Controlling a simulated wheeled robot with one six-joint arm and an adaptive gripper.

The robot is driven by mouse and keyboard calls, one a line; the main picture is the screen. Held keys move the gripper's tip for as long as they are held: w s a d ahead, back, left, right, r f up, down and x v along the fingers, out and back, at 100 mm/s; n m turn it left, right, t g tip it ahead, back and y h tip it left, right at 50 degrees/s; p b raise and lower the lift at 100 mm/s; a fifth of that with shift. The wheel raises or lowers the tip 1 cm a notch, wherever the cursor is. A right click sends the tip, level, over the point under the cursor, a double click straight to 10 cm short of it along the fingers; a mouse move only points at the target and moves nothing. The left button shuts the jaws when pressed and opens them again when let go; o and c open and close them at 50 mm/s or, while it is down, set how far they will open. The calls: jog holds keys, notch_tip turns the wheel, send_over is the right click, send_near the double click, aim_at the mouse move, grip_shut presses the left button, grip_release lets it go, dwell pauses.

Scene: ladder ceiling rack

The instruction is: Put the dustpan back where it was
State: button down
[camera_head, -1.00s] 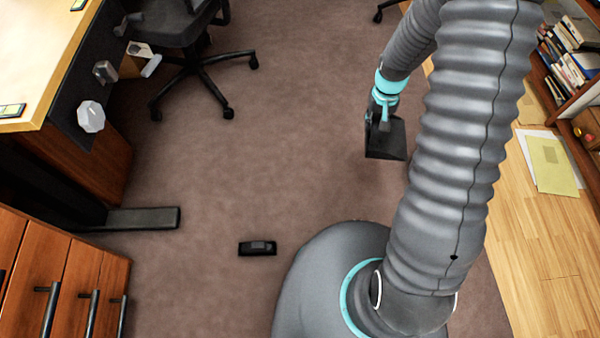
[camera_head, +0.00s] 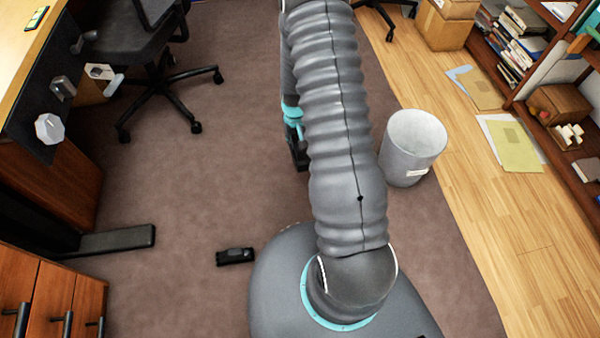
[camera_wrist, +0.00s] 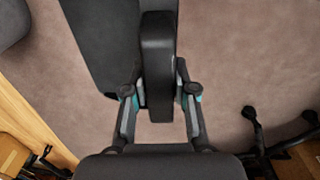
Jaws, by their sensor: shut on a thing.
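My gripper (camera_wrist: 160,92) is shut on the black handle of the dustpan (camera_wrist: 100,40) in the wrist view. The dark, flat pan shows to the left of the handle, above the brown carpet. In the head view my arm hides most of the gripper. Only a dark part of the dustpan (camera_head: 300,155) shows at the arm's left edge, below the teal wrist ring.
A small black object (camera_head: 235,257) lies on the carpet left of my base. A white bin (camera_head: 412,145) stands right of my arm. A black office chair (camera_head: 150,50) is at upper left. Shelves (camera_head: 560,75) and papers (camera_head: 512,145) are at right. Carpet between is clear.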

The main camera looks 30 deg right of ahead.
jog(key=s+d+f+m, duration=0.1)
jog(key=s+d+f, duration=0.2)
jog(key=d+f, duration=0.5)
jog(key=shift+w+a+f+b, duration=0.15)
jog(key=shift+w+a+f, duration=1.25)
jog(key=shift+f, duration=0.6)
jog(key=shift+w+a+f+b, duration=0.15)
jog(key=shift+w+a+f, duration=1.2)
jog(key=shift+f, duration=0.7)
jog(key=shift+w+a+f+b, duration=0.15)
jog(key=shift+w+a+f, duration=1.25)
jog(key=shift+f, duration=0.6)
jog(key=shift+f, duration=0.15)
jog(key=c, duration=0.9)
grip_release()
